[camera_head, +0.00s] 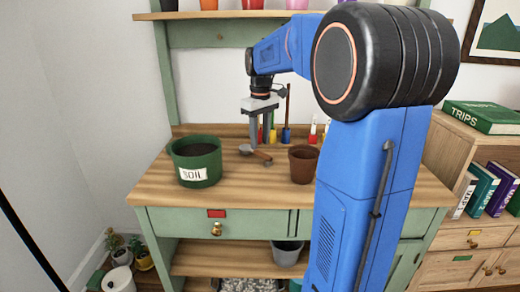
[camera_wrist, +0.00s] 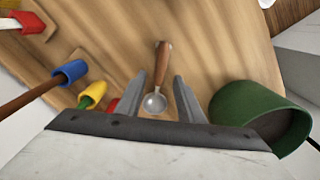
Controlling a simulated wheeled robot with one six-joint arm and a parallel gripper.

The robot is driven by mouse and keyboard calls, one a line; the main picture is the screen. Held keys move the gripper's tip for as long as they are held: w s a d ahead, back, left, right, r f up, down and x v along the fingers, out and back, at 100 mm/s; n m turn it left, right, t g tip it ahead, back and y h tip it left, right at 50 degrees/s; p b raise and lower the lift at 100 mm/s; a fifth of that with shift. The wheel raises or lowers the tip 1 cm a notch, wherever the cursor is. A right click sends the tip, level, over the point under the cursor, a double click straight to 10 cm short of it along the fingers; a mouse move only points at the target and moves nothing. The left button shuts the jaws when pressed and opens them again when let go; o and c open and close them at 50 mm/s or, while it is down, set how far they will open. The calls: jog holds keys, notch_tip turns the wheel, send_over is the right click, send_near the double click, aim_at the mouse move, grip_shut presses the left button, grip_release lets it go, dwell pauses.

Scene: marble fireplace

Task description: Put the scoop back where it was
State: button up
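The scoop, with a metal bowl and a brown wooden handle (camera_head: 262,156), lies on the wooden top of the potting bench (camera_head: 225,207). In the wrist view the scoop (camera_wrist: 162,62) appears between my two fingers, bowl toward the gripper and handle pointing away. My gripper (camera_head: 259,146) is open and points down just above the scoop; its fingers (camera_wrist: 159,80) stand apart on either side in the wrist view. I cannot tell whether the fingertips reach down to the scoop's level.
A green pot labelled SOIL (camera_head: 197,173) stands left of the scoop, and a brown pot (camera_head: 303,166) stands right. Behind are coloured holders, including a blue one (camera_head: 286,135) with a brown stick upright in it.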

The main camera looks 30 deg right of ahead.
aim_at(260, 152)
notch_tip(260, 152, up, 7)
dwell(0.3)
jog(key=s+a+f+m+t, duration=0.1)
jog(key=s+a+f, duration=0.2)
jog(key=s+a, duration=0.4)
jog(key=s+a+f+t, duration=0.15)
jog(key=s+a, duration=0.25)
jog(key=s, duration=0.4)
jog(key=s+a+f+m+t, duration=0.1)
jog(key=s+a+f, duration=0.4)
jog(key=s+f, duration=0.7)
jog(key=shift+s+a+t, duration=0.15)
jog(key=shift+s+t, duration=0.4)
jog(key=shift+s, duration=0.1)
